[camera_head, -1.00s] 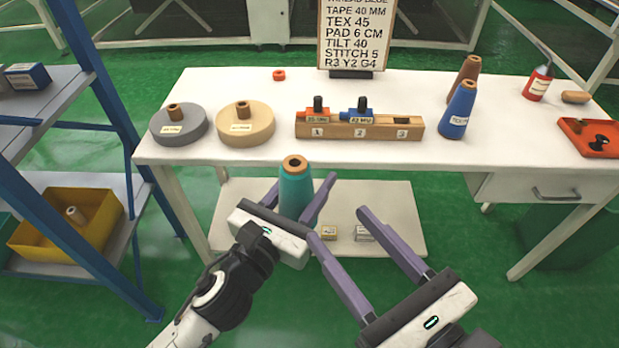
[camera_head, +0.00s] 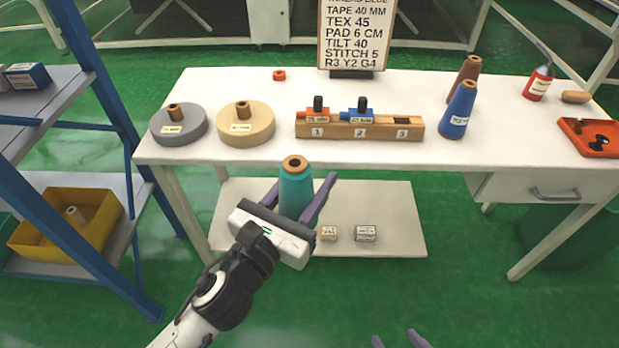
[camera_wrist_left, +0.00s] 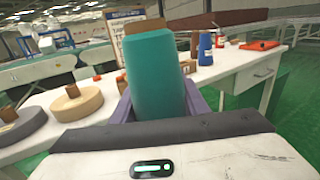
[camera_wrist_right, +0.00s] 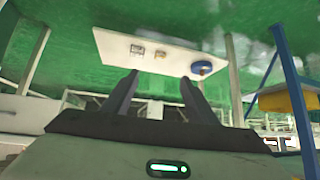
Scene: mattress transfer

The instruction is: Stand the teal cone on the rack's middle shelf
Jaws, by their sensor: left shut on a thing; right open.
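The teal cone (camera_head: 296,190) is upright with its brown tip up, in front of the table. My left gripper (camera_head: 302,188) is shut on it, one purple finger on each side. The cone also fills the middle of the left wrist view (camera_wrist_left: 155,80). The blue-posted rack (camera_head: 78,115) stands at the left, with a grey upper shelf (camera_head: 50,105) and a grey lower shelf (camera_head: 122,222) in view. I cannot tell which is the middle one. My right gripper (camera_head: 400,341) barely shows at the bottom edge; it is open and empty in the right wrist view (camera_wrist_right: 157,82).
A yellow bin (camera_head: 65,232) takes up much of the lower rack shelf. A blue box (camera_head: 27,76) sits on the upper one. The white table (camera_head: 260,164) holds two discs, a wooden block and cones. Green floor lies between rack and table.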

